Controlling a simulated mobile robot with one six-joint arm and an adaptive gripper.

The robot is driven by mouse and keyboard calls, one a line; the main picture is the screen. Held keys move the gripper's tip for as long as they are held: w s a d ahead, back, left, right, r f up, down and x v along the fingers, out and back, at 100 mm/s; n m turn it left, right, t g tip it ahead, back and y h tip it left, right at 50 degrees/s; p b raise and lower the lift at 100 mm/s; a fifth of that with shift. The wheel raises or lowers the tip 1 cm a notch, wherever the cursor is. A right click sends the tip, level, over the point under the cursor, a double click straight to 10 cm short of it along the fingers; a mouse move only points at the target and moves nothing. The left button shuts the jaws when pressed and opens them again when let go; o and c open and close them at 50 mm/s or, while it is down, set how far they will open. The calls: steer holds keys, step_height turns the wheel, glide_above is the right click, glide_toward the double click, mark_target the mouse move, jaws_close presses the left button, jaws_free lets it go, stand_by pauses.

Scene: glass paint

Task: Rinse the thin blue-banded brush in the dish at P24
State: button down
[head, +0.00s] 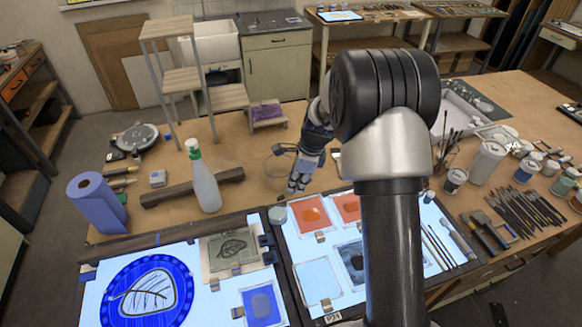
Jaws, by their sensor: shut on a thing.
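My gripper (298,182) is above the far edge of the right light panel, pointing down. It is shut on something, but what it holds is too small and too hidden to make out. Several thin brushes (436,248) lie side by side on the right part of that panel, beyond my arm. I cannot make out a blue band on any of them. A small round dark-rimmed dish (277,216) sits between the two panels, below and left of my gripper.
Colored glass pieces (311,212) lie on the panels. My arm hides the middle.

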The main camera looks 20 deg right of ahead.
mark_target(292, 195)
steer(key=shift+s, duration=0.2)
steer(key=shift+f, duration=0.2)
steer(key=shift+s+f+b, duration=0.1)
steer(key=shift+f+b, duration=0.7)
steer(key=shift+b, duration=0.05)
steer(key=b+x, duration=0.3)
steer(key=x, duration=0.2)
steer(key=shift+a, duration=0.2)
steer(key=shift+w+a+f, duration=0.2)
steer(key=shift+a+f, duration=0.1)
steer(key=shift+f, duration=0.2)
steer(key=shift+s, duration=0.15)
